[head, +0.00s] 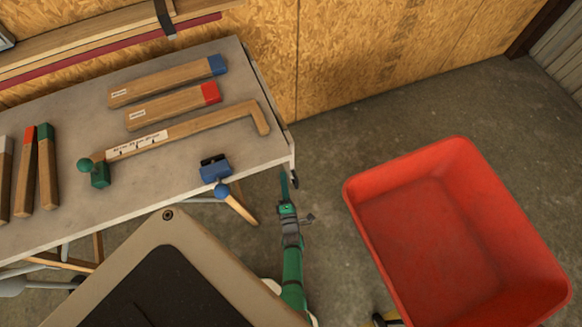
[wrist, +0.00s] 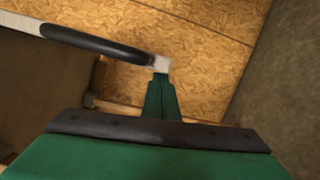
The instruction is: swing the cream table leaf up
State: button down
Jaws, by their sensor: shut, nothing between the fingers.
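The cream table leaf (head: 291,152) appears as a narrow pale strip along the right end of the workbench (head: 70,190). It seems to hang down, seen almost edge-on, so its face is mostly hidden. A small dark part shows at its near lower corner. My green gripper (head: 284,180) is shut and empty, close beside that corner, below the bench top. In the wrist view, the shut green fingertips (wrist: 160,85) are at the end of a pale bar with a black curved section (wrist: 100,46). I cannot tell whether they touch it.
Wooden blocks with blue and red ends (head: 165,80), an L-shaped wooden piece (head: 190,128) and a blue block (head: 214,168) lie on the bench. A large empty red tub (head: 450,240) stands right of my arm. Bare floor lies between bench and tub.

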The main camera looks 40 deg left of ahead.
jog(key=w, duration=0.1)
jog(key=w+a, duration=0.1)
jog(key=w, duration=0.2)
jog(key=shift+w+a+r, duration=0.3)
jog(key=shift+a, duration=0.05)
jog(key=shift+w+d+r, duration=0.15)
jog(key=shift+w+d, duration=0.05)
jog(key=shift+w, duration=0.3)
jog(key=shift+w+d, duration=0.15)
jog(key=shift+d, duration=0.1)
